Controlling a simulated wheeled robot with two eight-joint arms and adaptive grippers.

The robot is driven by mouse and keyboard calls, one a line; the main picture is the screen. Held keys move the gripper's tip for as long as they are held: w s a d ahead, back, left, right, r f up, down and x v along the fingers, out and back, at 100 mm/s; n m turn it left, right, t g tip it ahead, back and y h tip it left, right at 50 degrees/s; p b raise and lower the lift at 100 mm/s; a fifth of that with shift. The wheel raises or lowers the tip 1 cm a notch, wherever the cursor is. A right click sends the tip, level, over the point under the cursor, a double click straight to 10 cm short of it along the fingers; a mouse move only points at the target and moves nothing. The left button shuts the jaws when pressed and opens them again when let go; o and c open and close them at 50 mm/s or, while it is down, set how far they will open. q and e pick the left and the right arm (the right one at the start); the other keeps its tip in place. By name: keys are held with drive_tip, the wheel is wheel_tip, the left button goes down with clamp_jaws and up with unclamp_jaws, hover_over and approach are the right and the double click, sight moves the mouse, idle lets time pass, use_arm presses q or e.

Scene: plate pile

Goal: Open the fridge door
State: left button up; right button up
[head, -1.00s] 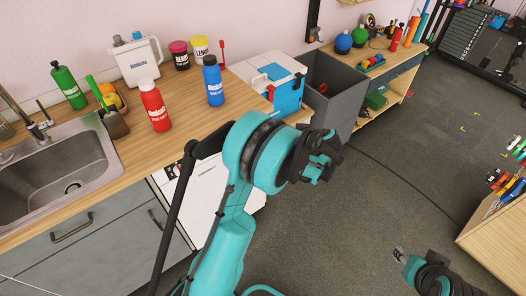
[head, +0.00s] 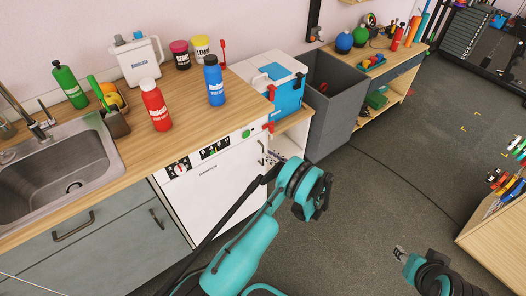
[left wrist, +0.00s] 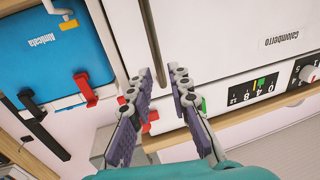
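The fridge seems to be the white appliance (head: 210,195) under the wooden counter, with a panel of dials along its top. Its thin upright handle (head: 262,152) is at the door's right edge. My left gripper (head: 318,200) is low, to the right of the handle in the head view. In the left wrist view the white door (left wrist: 220,35) fills the upper right, upside down. There the left gripper (left wrist: 163,77) is open, and the end of the handle (left wrist: 150,40) shows between its fingertips; contact cannot be told. My right gripper (head: 400,254) is at lower right, its opening unclear.
A white and blue cooler box (head: 288,98) with red latches stands right of the appliance. A grey bin (head: 335,115) is beyond it. Bottles and a sink (head: 55,175) are on the counter. The grey floor (head: 370,215) in front is clear.

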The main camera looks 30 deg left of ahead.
use_arm(q)
drive_tip(key=shift+w+a+b, duration=0.25)
drive_tip(key=shift+a+b, duration=0.05)
drive_tip(key=shift+a, duration=0.8)
drive_tip(key=shift+w+a+b, duration=0.2)
drive_tip(key=shift+a+b, duration=0.05)
drive_tip(key=shift+a, duration=0.85)
clamp_jaws()
